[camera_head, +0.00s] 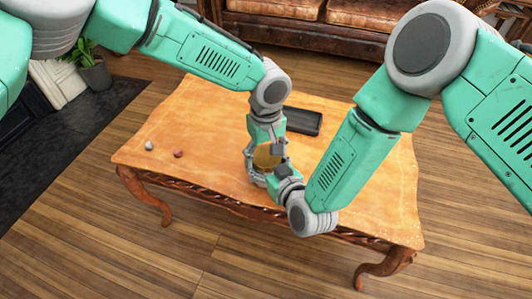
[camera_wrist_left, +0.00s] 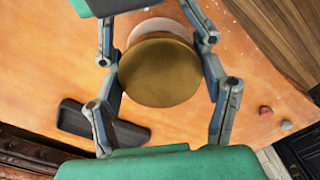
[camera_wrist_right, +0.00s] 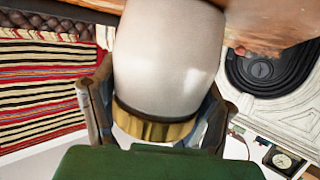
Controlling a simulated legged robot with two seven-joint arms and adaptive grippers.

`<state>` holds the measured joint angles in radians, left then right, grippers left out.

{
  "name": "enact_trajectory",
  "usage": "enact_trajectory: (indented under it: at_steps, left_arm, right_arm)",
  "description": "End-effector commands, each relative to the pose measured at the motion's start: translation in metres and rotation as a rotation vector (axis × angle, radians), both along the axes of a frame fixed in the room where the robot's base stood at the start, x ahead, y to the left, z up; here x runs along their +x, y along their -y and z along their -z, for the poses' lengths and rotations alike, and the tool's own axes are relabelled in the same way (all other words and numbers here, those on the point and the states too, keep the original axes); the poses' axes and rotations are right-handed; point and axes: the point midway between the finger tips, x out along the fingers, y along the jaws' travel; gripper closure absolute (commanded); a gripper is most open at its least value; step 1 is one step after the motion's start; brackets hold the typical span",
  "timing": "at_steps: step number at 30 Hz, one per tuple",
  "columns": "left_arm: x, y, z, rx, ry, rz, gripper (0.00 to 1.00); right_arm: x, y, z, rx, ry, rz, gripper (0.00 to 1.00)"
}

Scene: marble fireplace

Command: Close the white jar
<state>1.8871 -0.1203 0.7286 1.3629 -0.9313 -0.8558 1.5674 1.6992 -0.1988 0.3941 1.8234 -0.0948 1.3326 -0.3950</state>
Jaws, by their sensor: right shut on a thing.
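The white jar (camera_wrist_right: 170,50) fills the upper middle of the right wrist view, which is upside down. The round gold lid (camera_wrist_left: 160,72) is at the jar's top; it also shows in the head view (camera_head: 266,155) and as a gold band in the right wrist view (camera_wrist_right: 155,129). I cannot tell whether it is fully seated. My right gripper (camera_wrist_right: 155,100) is shut on the jar, its fingers on both sides near the lid. The fingertips are partly hidden.
The wooden table (camera_head: 200,135) carries a black tray (camera_head: 303,121) behind the jar. A white ball (camera_head: 148,145) and a reddish ball (camera_head: 178,153) lie at the left, with free tabletop around them. A leather sofa (camera_head: 300,35) stands beyond the table.

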Motion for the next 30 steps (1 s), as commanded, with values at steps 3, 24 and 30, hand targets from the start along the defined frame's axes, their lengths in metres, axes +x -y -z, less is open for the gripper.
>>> enact_trajectory:
  at_steps: [3, 24, 30]
  left_arm:
    - [0.000, 0.000, 0.000, 0.000, 0.000, 0.000, 0.16]
    - [0.000, 0.000, -0.045, 0.000, -0.001, 0.000, 0.16]
    - [0.000, 0.000, -0.045, 0.000, 0.000, 0.000, 0.00]
  right_arm:
    - [0.000, 0.000, -0.001, 0.001, 0.002, 0.000, 1.00]
    - [0.001, 0.000, -0.001, 0.001, 0.002, 0.000, 1.00]
    - [0.000, 0.000, -0.001, 0.001, 0.002, 0.000, 1.00]
